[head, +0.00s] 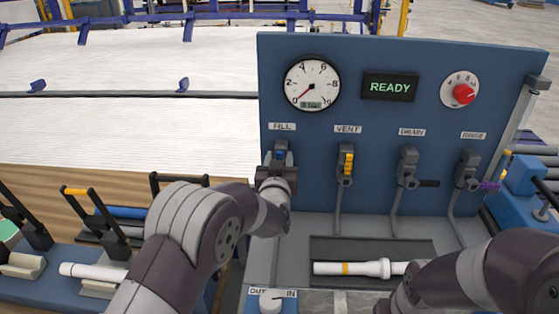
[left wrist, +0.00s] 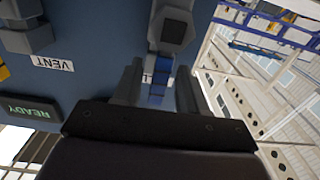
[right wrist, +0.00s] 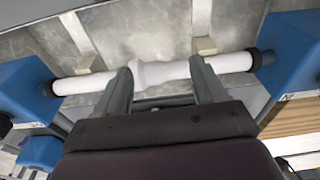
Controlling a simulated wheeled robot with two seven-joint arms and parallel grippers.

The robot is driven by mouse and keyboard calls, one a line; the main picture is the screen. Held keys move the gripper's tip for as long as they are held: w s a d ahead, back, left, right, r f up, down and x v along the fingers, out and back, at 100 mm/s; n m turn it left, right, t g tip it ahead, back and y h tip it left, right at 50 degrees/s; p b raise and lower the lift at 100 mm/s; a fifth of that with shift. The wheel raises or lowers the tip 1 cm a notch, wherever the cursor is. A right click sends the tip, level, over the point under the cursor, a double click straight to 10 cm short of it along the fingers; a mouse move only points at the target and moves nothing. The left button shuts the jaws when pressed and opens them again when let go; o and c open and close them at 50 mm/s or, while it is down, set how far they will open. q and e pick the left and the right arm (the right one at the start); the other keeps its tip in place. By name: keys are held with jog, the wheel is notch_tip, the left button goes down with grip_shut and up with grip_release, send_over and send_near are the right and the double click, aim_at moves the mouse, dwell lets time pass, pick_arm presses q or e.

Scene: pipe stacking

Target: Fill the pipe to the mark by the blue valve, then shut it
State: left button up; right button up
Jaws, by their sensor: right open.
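The blue valve handle (head: 280,152) is below the FILL label and also shows in the left wrist view (left wrist: 160,72). My left gripper (head: 277,172) is at it, with one finger on each side of the handle and small gaps visible, so it looks open. The white pipe (head: 330,268) with an orange mark band lies in a recess in front of the panel. In the right wrist view the pipe (right wrist: 228,62) spans two blue end blocks. My right gripper (right wrist: 163,78) is open, its fingertips near the pipe's thicker middle. The gauge (head: 312,84) needle points near 0.
The display (head: 390,87) reads READY. A red knob (head: 463,94) is at upper right. Another white pipe (head: 88,271) lies in a rack at left.

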pick_arm(q)
jog(key=shift+s, duration=0.1)
jog(key=s+b, duration=0.1)
jog(key=s, duration=1.1)
jog(key=shift+s+b, duration=0.3)
